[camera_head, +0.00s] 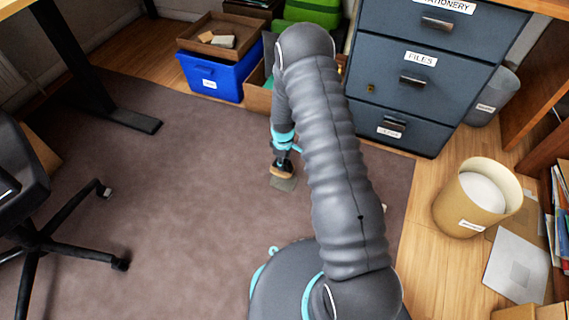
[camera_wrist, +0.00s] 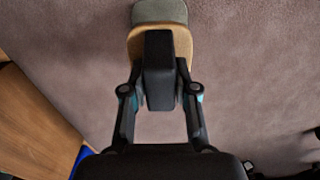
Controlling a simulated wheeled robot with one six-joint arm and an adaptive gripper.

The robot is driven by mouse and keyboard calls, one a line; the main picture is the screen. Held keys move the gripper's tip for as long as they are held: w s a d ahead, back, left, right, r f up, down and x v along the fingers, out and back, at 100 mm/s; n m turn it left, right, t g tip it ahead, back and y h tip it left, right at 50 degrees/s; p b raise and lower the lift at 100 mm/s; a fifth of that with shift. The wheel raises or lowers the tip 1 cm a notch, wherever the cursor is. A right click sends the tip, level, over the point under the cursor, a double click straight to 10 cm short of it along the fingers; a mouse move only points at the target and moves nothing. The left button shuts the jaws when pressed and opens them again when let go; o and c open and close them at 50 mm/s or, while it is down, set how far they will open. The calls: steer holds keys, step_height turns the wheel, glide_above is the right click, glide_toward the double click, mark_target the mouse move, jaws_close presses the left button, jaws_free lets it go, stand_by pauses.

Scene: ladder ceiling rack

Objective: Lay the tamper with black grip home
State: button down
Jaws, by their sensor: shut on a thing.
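My gripper (camera_head: 282,158) is low over the carpet in the middle of the head view, shut on the tamper. The tamper has a black grip (camera_wrist: 158,70), a tan body (camera_wrist: 182,40) and a flat grey-green end (camera_wrist: 160,11). In the wrist view the black grip is between my two fingers (camera_wrist: 160,92), and the grey-green end points to the top edge. In the head view its tan part (camera_head: 283,175) and grey plate (camera_head: 284,184) show below the fingers. I cannot tell whether it touches the carpet.
A blue labelled bin (camera_head: 210,80) with a brown tray (camera_head: 220,34) on top stands at the back. A dark drawer cabinet (camera_head: 425,62), a tan cylinder bin (camera_head: 470,205) and a grey bin (camera_head: 487,102) are at right. An office chair (camera_head: 60,230) is at left. The carpet (camera_head: 190,190) is mostly clear.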

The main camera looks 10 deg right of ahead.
steer(key=shift+s+f+n, duration=0.2)
steer(key=shift+f+n, duration=0.2)
steer(key=shift+f, duration=0.7)
steer(key=shift+d, duration=0.1)
steer(key=shift+f+b, duration=1.95)
steer(key=shift+f, duration=0.25)
steer(key=shift+f+b, duration=0.2)
steer(key=shift+b, duration=0.2)
steer(key=shift+f, duration=0.2)
steer(key=shift+r, duration=0.1)
